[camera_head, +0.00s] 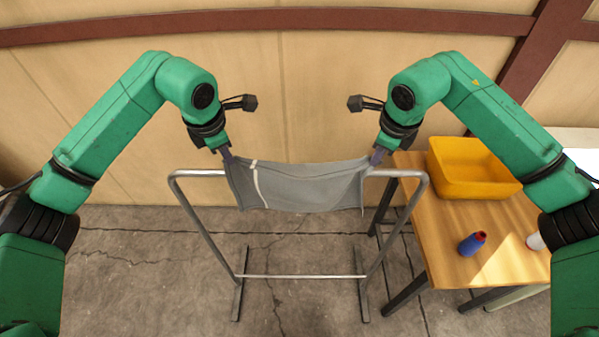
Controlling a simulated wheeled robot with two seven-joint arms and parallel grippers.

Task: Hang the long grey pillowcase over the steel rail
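The grey pillowcase (305,187) with a white stripe near its left end is stretched between my two grippers at the steel rail (200,173). Its upper edge sags slightly in the middle and its cloth hides the middle of the rail's top bar. I cannot tell whether it rests on the bar or hangs in front of it. My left gripper (227,155) is shut on its upper left corner. My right gripper (376,157) is shut on its upper right corner.
A wooden table (430,240) stands to the right of the rail. On it are a yellow bin (472,168), a blue bottle with a red cap (472,243) and a white item (535,241) partly hidden by my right arm. A wall is behind; the floor left of the rail is clear.

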